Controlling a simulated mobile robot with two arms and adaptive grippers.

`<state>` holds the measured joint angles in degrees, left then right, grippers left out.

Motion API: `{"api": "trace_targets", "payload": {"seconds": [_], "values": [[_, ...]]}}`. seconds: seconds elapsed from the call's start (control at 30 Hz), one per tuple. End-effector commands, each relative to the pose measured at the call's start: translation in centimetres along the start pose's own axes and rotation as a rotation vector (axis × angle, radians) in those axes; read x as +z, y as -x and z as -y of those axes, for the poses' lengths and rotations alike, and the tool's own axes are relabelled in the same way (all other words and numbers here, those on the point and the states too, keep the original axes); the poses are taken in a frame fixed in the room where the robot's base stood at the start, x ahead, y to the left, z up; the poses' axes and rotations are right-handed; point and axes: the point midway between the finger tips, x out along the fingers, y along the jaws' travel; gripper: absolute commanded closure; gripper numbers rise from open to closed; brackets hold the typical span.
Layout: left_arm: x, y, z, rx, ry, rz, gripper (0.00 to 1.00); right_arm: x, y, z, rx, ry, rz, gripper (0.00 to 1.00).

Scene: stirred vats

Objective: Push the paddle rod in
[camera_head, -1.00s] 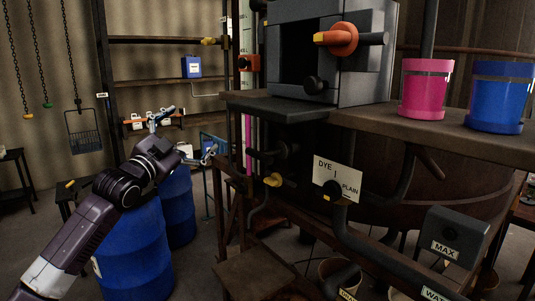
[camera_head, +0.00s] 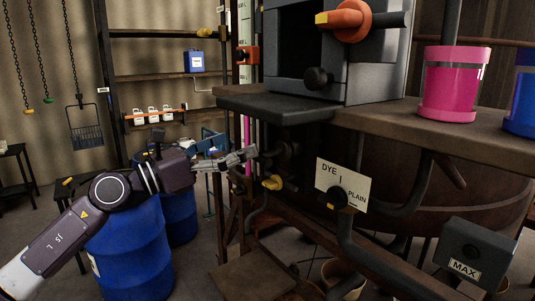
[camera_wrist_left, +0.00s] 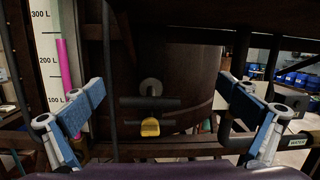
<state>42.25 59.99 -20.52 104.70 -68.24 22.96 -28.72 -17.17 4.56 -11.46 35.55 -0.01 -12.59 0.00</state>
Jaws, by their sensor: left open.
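The likely paddle rod is a dark shaft with a crossbar handle (camera_wrist_left: 150,102), sticking out of the brown vat wall in the left wrist view. In the head view its dark end (camera_head: 288,150) shows under the grey shelf, partly behind my left gripper (camera_head: 248,156). My left gripper is open, its two blue-padded fingers (camera_wrist_left: 162,92) wide apart on either side of the crossbar in the wrist view. Nothing is between the fingers; I see no contact. My right gripper is not in view.
A yellow-handled valve (camera_head: 272,182) sits just below the rod. A DYE/PLAIN sign (camera_head: 343,184) with a dark knob is to the right. A grey ledge (camera_head: 275,108) hangs above. A pink scale tube (camera_wrist_left: 67,85) stands left. Blue drums (camera_head: 130,245) stand below my arm.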

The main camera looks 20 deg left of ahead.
Motion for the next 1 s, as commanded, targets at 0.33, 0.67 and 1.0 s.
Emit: {"api": "trace_targets", "payload": {"seconds": [0.33,0.67,1.0], "values": [[-4.6,0.6,-1.0,0.039,-0.288,-0.186,0.00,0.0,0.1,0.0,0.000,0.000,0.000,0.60],[-4.9,-3.6,-1.2,0.039,-0.286,-0.184,0.00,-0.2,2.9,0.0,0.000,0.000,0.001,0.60],[-5.9,-6.8,-1.5,0.040,-0.289,-0.186,0.00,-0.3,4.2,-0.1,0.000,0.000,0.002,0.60]]}}
